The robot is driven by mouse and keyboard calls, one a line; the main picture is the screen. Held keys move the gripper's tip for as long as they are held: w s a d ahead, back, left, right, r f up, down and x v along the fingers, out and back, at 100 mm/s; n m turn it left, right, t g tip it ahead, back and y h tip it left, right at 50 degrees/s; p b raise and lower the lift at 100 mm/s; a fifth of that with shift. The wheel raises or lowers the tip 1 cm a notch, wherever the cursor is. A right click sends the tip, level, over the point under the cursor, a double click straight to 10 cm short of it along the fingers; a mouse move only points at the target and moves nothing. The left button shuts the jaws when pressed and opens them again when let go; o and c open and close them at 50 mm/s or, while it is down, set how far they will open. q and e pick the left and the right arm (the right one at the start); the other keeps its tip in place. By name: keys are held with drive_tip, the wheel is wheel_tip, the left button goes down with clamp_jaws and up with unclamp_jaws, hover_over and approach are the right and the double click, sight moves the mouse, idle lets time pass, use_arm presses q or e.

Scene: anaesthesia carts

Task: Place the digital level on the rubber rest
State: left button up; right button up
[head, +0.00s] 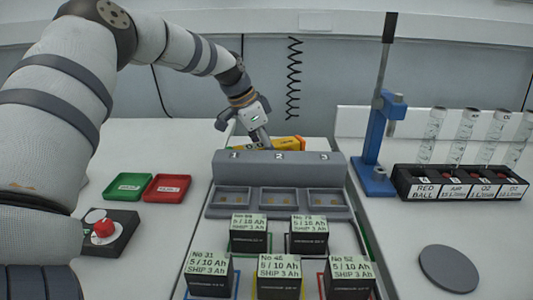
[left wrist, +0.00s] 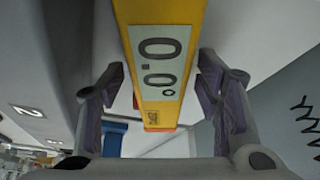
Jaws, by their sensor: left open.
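The digital level (head: 286,142) is a yellow bar behind the grey three-slot unit, partly hidden by that unit and by my left gripper. My left gripper (head: 260,137) points down at the level's left part. In the left wrist view the level (left wrist: 160,62) shows a display reading 0.0°. It lies between the open fingers of the left gripper (left wrist: 160,88), with a gap on each side. A flat dark grey round pad (head: 448,268), which looks like the rubber rest, lies bare on the right-hand surface. My right gripper is not in view.
The grey three-slot unit (head: 279,168) stands in front of the level, with several labelled black batteries (head: 279,278) before it. A blue stand (head: 378,140) and a vial rack (head: 455,184) are to the right. Green (head: 129,186) and red (head: 167,187) trays lie left.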

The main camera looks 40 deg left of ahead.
use_arm(q)
clamp_jaws()
